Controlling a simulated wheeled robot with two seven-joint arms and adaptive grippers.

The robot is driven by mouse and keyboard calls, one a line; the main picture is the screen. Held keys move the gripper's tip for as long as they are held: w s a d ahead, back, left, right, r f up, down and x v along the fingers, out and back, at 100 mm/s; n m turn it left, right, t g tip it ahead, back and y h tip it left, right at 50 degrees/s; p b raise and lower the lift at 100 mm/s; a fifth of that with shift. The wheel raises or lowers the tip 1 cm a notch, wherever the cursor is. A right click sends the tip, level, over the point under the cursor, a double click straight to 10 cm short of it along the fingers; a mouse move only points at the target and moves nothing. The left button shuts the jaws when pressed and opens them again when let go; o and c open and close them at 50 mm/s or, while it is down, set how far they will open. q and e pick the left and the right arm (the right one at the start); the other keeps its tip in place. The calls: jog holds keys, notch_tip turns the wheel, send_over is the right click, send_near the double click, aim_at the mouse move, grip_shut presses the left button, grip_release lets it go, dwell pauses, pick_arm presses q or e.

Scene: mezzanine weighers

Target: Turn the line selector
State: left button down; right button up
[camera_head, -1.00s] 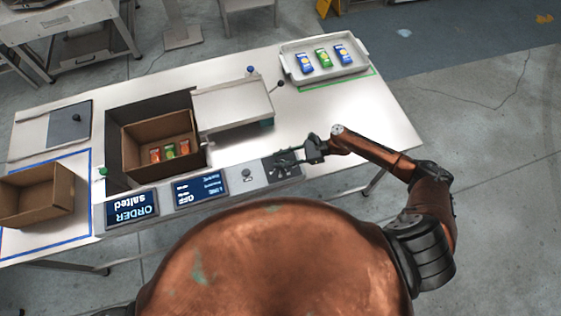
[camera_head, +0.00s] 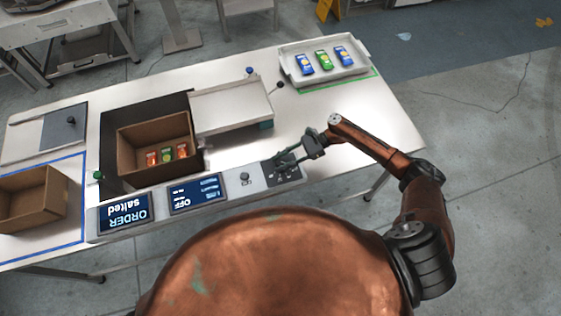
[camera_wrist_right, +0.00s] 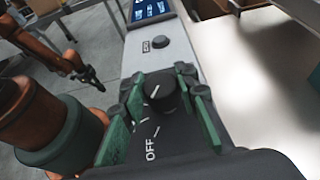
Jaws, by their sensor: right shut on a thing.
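The line selector is a black round knob (camera_wrist_right: 161,92) on a dark plate with white tick marks and the word OFF, at the right end of the control panel. My right gripper (camera_wrist_right: 163,90) has its green fingers on either side of the knob and is shut on it. In the head view my right gripper (camera_head: 285,161) reaches down onto the dark plate (camera_head: 291,176) and hides most of the knob. My left gripper (camera_wrist_right: 92,80) shows small at the left of the right wrist view, away from the panel; its jaws are too small to judge.
The panel also carries an order screen (camera_head: 124,211) reading salted, a second screen (camera_head: 194,193) showing OFF, and a small button (camera_head: 245,178). Behind stand a cardboard box (camera_head: 128,138) with packets and a white tray (camera_head: 371,68) with packets.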

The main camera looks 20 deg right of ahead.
jog(key=o, duration=1.1)
jog(key=shift+o, duration=0.2)
jog(key=v, duration=1.2)
jog(key=shift+s, duration=0.1)
